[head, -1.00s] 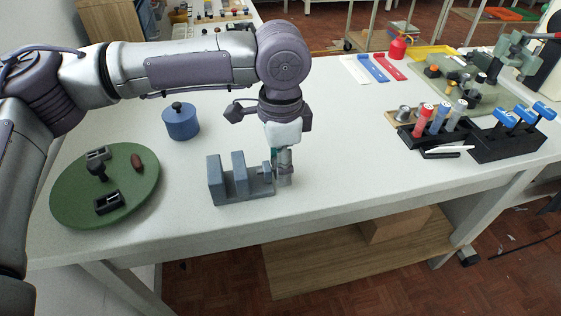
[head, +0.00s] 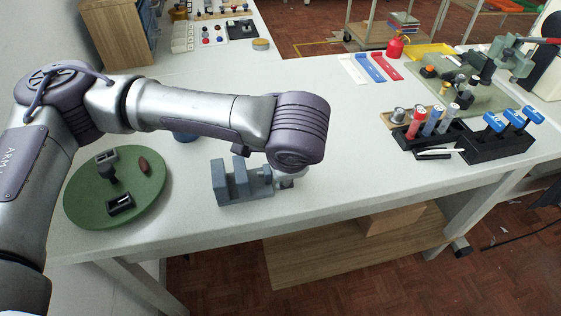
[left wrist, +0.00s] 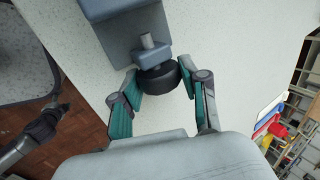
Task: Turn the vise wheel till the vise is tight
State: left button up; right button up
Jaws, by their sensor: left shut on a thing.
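The grey vise (head: 238,188) stands on the white table near its front edge, with a gap visible between its upright blocks. In the left wrist view the vise body (left wrist: 120,32) is at the top, with a grey block and a short metal rod in front of the wheel. The dark round vise wheel (left wrist: 157,79) sits between the green-padded fingers of my left gripper (left wrist: 160,76), which is shut on it. In the head view my forearm and wrist cover most of this gripper and the wheel. My right gripper is not in view.
A green round mat (head: 85,205) with small dark parts lies left of the vise. A blue round container (head: 186,137) is partly hidden behind my arm. A black rack (head: 490,147) with blue-handled tools stands at the right. The table between vise and rack is clear.

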pick_arm(q)
jog(key=shift+t+y, duration=0.3)
jog(key=shift+t, duration=0.3)
jog(key=o, duration=1.1)
jog(key=shift+s, duration=0.1)
jog(key=v, duration=1.2)
jog(key=shift+s+f, duration=0.15)
